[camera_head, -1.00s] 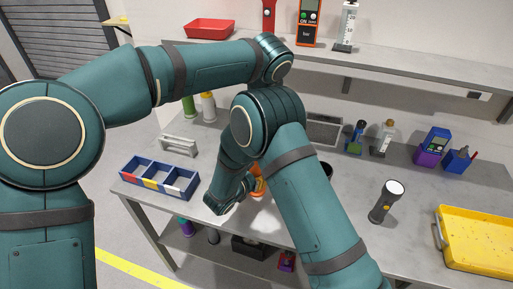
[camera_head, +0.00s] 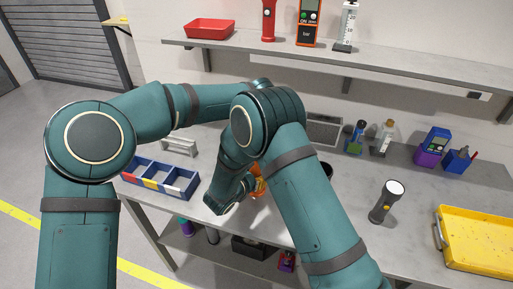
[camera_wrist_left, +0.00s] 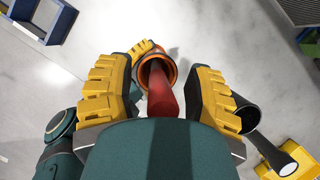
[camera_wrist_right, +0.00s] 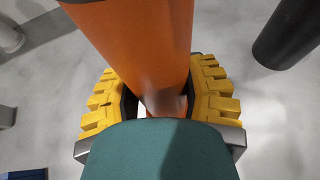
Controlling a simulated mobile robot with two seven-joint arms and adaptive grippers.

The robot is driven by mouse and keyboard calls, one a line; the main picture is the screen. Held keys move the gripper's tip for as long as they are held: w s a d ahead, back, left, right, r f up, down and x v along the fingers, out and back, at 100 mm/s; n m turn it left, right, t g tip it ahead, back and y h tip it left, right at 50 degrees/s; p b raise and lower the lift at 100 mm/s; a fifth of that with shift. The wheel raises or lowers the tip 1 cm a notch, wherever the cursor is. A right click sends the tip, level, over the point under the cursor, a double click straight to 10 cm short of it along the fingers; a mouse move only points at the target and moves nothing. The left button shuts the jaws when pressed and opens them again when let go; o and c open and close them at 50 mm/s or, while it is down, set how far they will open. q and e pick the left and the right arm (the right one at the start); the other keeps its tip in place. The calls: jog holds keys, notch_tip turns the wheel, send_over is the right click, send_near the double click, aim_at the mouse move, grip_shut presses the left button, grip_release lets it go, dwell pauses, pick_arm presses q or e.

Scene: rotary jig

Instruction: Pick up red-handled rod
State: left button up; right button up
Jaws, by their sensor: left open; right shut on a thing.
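The red-handled rod (camera_wrist_left: 162,92) stands in an orange cylinder (camera_wrist_left: 144,64) in the left wrist view, its red end toward the camera. My left gripper (camera_wrist_left: 165,88) is open, with a yellow finger on each side of the red handle and gaps visible between. My right gripper (camera_wrist_right: 160,100) is shut on the orange cylinder (camera_wrist_right: 140,35) in the right wrist view. In the head view a little of the orange cylinder (camera_head: 258,188) shows between my right arm's links; both grippers and the rod are hidden there.
A black cup (camera_wrist_left: 246,112) stands close beside the orange cylinder. A blue divided bin (camera_head: 160,180) and a grey rack (camera_head: 178,147) are at the left of the table. A flashlight (camera_head: 385,203) and a yellow tray (camera_head: 478,240) are at the right. A shelf (camera_head: 345,62) runs along the back.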

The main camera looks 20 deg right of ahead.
pick_arm(q)
jog(key=shift+w+f, duration=0.15)
jog(key=shift+f, duration=0.1)
grip_shut()
notch_tip(320, 180, up, 28)
dwell(0.8)
